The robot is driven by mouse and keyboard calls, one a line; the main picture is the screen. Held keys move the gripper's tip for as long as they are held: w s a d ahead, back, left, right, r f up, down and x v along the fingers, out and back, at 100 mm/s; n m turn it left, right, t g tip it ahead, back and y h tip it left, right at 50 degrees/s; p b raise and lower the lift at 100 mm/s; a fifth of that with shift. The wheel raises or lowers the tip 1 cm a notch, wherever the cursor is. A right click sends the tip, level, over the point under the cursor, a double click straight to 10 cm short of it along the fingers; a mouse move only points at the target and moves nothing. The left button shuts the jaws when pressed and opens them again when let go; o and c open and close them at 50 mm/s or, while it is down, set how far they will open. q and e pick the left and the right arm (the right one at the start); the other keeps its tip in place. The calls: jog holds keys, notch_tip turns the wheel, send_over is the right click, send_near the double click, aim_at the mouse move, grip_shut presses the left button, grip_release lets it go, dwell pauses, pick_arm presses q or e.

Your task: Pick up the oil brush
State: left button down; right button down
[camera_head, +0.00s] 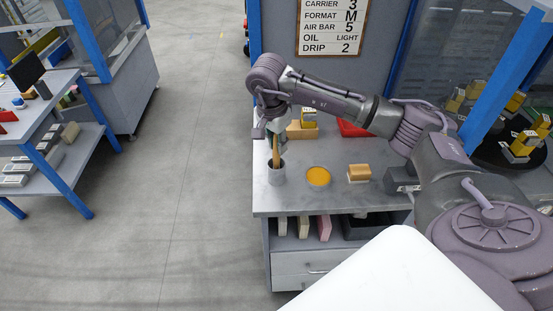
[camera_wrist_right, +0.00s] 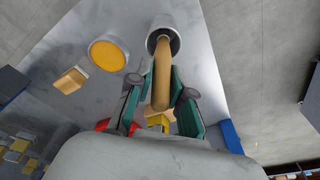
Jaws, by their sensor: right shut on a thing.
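The oil brush shows as a tan wooden handle (camera_head: 276,153) leaning slightly; its lower end is hidden in a small grey cup (camera_head: 276,175) at the left edge of the workbench. My right gripper (camera_head: 284,140) is above the cup, with its fingers around the handle. In the right wrist view the handle (camera_wrist_right: 162,70) runs from between the green-sided fingers of my right gripper (camera_wrist_right: 161,92) into the cup (camera_wrist_right: 165,22). The gripper is shut on the handle. My left gripper is in neither view.
On the bench (camera_head: 300,201), a round dish of amber oil (camera_head: 318,176) and a tan-and-yellow block (camera_head: 359,173) stand right of the cup. A red tray (camera_head: 354,129) lies behind. A sign (camera_head: 332,27) hangs on the back panel. Open floor (camera_head: 195,170) lies to the left.

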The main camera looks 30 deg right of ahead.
notch_tip(320, 180, up, 9)
jog(key=shift+r+b, duration=0.1)
jog(key=shift+b, duration=1.15)
jog(key=shift+r, duration=0.45)
